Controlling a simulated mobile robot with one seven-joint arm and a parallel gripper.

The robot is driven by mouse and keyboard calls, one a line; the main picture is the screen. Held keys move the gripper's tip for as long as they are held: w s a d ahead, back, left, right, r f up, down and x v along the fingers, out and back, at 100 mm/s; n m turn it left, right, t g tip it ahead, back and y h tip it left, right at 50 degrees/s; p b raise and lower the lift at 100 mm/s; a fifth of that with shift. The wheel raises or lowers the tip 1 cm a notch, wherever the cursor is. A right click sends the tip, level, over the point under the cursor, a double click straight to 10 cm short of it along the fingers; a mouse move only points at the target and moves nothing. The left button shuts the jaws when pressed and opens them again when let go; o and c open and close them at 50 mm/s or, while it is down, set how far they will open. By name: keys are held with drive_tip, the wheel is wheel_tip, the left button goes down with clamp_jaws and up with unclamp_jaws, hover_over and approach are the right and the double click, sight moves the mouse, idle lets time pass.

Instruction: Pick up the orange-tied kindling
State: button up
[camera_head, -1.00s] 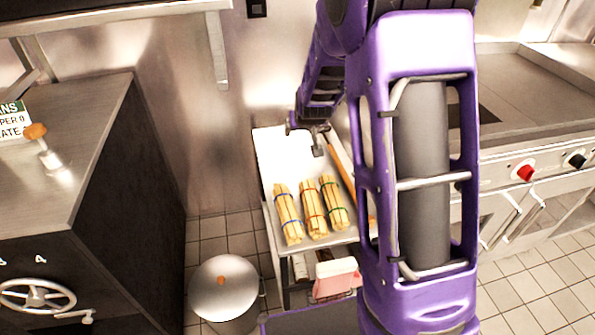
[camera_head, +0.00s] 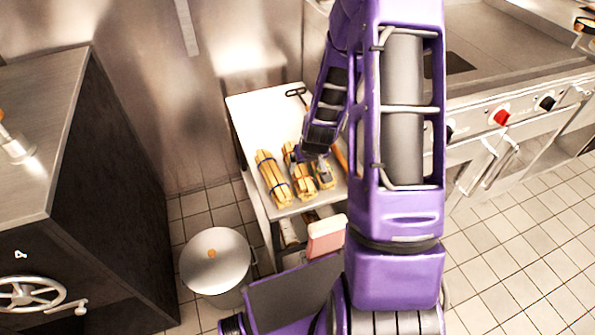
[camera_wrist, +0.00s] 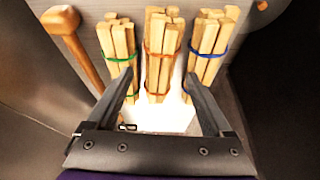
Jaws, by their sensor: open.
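The orange-tied kindling (camera_head: 304,189) is the middle of three bundles on a pale metal shelf (camera_head: 262,115), partly hidden by my gripper in the head view. In the wrist view the orange-tied bundle (camera_wrist: 158,62) lies between my open gripper's (camera_wrist: 160,76) two fingers, with an orange band near each end. The left finger is by the green-tied bundle (camera_wrist: 122,50) and the right finger by the blue-tied bundle (camera_wrist: 208,45). The gripper is empty; I cannot tell whether its fingers touch any bundle.
A wooden-handled tool (camera_wrist: 72,40) lies beside the green-tied bundle. A lidded metal pot (camera_head: 214,262) stands on the floor in front. A dark cabinet (camera_head: 105,190) is at left and a cooktop counter (camera_head: 500,60) at right. A pink-and-white object (camera_head: 326,236) sits below the shelf.

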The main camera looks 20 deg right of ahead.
sight(302, 174)
drive_tip(key=x, duration=0.3)
drive_tip(key=shift+w+f, duration=0.1)
drive_tip(key=b+x, duration=0.1)
drive_tip(key=x, duration=0.4)
drive_tip(key=shift+a+f, duration=0.1)
drive_tip(key=shift+f, duration=0.1)
drive_tip(key=shift+c, duration=0.3)
drive_tip(key=shift+r, duration=0.1)
drive_tip(key=c, duration=1.3)
